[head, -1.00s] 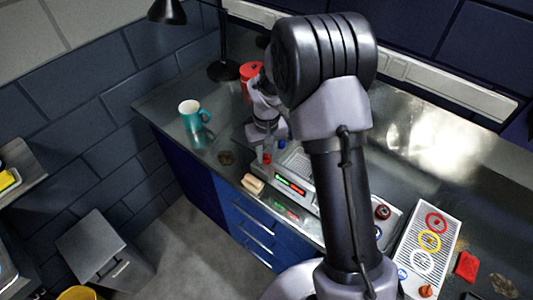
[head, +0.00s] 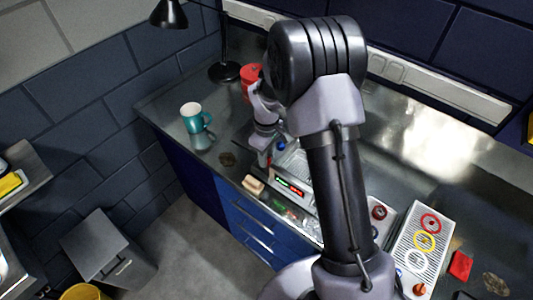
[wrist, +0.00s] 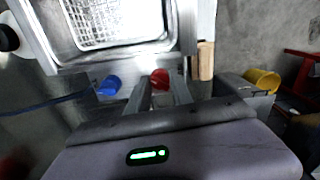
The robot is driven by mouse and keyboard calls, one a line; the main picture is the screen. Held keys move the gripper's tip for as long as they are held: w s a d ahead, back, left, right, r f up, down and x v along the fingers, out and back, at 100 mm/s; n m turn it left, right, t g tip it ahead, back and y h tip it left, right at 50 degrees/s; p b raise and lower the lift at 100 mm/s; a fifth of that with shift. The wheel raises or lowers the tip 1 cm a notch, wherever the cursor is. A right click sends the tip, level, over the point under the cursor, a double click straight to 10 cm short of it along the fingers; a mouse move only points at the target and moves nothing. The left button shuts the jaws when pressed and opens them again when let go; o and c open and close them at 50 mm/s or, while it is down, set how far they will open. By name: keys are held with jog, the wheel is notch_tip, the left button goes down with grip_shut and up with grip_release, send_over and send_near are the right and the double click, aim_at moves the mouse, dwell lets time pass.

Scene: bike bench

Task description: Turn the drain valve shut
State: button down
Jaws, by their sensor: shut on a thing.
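A metal tank unit (head: 293,163) with a lit display stands on the bench; its basin with a wire mesh (wrist: 125,48) fills the top of the wrist view. A red valve handle (wrist: 160,78) and a blue one (wrist: 109,85) sit at its near side. My gripper (wrist: 160,88) is shut on the red handle, with one finger on each side. In the head view my gripper (head: 267,150) is at the tank's left end and partly hidden by my arm. I cannot read the valve's exact turn.
A teal mug (head: 191,121), a red canister (head: 250,75) and a black lamp (head: 223,71) stand behind on the bench. A wooden block (head: 253,185) lies near the front edge. A tray with coloured rings (head: 425,241) is at right. A yellow bucket (wrist: 262,80) is below the bench.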

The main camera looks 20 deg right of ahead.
jog(key=n+p, duration=0.1)
jog(key=n, duration=0.3)
jog(key=shift+r+n, duration=0.1)
jog(key=shift+n, duration=0.2)
jog(key=shift+n+p, duration=0.65)
jog(key=shift+n, duration=0.95)
jog(key=c, duration=1.1)
grip_release()
notch_tip(320, 180, up, 17)
jog(key=p, duration=0.3)
jog(key=shift+r, duration=0.1)
